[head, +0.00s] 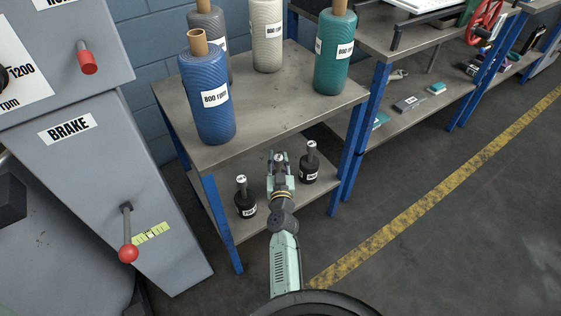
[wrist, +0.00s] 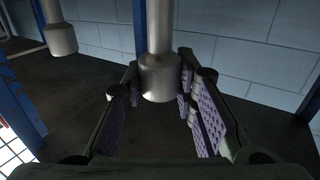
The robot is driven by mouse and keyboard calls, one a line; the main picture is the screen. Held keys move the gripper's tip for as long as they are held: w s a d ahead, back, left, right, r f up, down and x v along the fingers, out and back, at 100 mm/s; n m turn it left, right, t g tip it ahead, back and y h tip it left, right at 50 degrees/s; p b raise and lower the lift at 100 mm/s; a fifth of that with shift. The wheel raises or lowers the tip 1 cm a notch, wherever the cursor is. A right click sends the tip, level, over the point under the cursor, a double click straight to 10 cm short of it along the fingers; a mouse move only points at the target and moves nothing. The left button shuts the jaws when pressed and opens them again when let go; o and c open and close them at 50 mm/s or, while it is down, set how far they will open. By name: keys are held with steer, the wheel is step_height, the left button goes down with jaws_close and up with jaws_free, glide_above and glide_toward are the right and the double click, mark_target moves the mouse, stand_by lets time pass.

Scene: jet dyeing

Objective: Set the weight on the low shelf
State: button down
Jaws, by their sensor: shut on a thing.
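My gripper (head: 281,172) reaches in over the low shelf (head: 283,212), below the table top. It is shut on a weight (head: 279,157). Only its pale knob shows between the fingers in the head view; its lower part is hidden behind my gripper. In the wrist view, the held weight's grey metal knob (wrist: 160,80) and stem stand between the two purple-padded fingers (wrist: 158,98). I cannot tell whether the weight touches the shelf. A black labelled weight (head: 244,200) stands upright to the left, and another black weight (head: 309,166) stands to the right.
Yarn cones stand on the table top (head: 275,125) above the low shelf, including a blue one (head: 206,95) and a green one (head: 335,50). Blue legs (head: 222,222) frame the shelf. A grey machine with a red-knobbed brake lever (head: 127,232) stands at left.

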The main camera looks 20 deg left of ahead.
steer(key=shift+w+f, duration=0.1)
steer(key=shift+f, duration=0.4)
steer(key=shift+r, duration=0.1)
steer(key=shift+f, duration=0.2)
steer(key=c, duration=1.3)
jaws_free()
steer(key=shift+f, duration=0.1)
